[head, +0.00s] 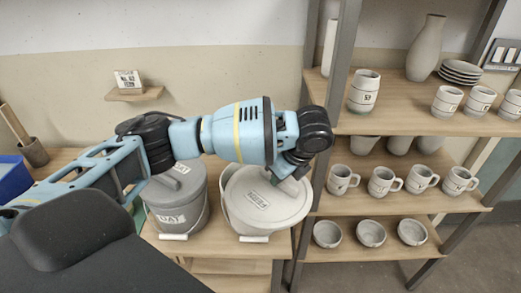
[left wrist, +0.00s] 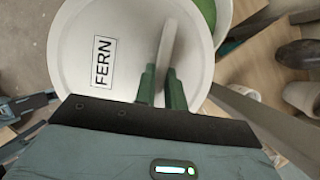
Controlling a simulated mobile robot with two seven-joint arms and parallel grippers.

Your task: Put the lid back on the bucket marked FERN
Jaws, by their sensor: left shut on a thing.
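The round grey lid (head: 280,208) has a white label that reads FERN. My left gripper (head: 276,180) is shut on the lid's upright handle. The left wrist view shows the same lid (left wrist: 75,62) and the green fingers of my left gripper (left wrist: 161,86) around its handle (left wrist: 166,45). The open bucket (head: 227,205) is under the lid and mostly hidden by it. The lid sits off-centre, to the right of the bucket's left rim. Green glaze (left wrist: 206,12) shows in the bucket past the lid's edge. Whether lid and rim touch, I cannot tell. My right gripper is not in view.
A card stands on a small wall shelf (head: 135,95).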

